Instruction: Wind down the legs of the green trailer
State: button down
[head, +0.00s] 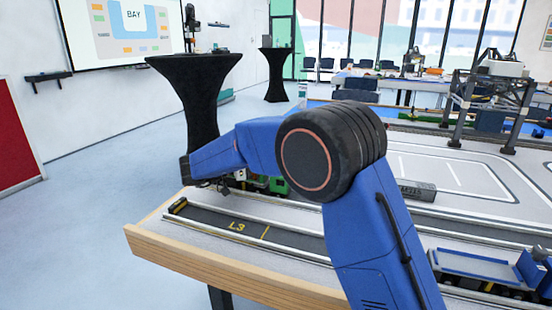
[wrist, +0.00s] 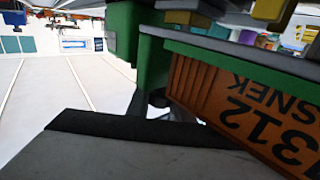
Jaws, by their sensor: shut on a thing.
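The green trailer (head: 278,185) shows only as a small green patch behind my arm in the head view. In the wrist view, a green part of its frame (wrist: 154,68) stands close up, beside an orange container (wrist: 205,95) with upside-down black lettering. My gripper (wrist: 150,105) is at the dark shapes just below the green frame and is shut on a small part there. That part is mostly hidden, and I cannot tell the legs apart. In the head view my forearm and wrist hide the grip.
The wooden-edged table (head: 235,265) carries a lane marked L3 (head: 237,226). A blue flatbed vehicle (head: 475,265) stands at the right, a dark block (head: 417,190) behind my arm. A gantry crane (head: 490,95) stands farther back. A black tall table (head: 195,95) stands beyond.

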jog(key=shift+s+f+m+g, duration=0.1)
jog(key=shift+f+m+g, duration=0.15)
jog(key=shift+g, duration=0.25)
jog(key=c, duration=1.6)
grip_release()
jog(key=shift+o, duration=0.2)
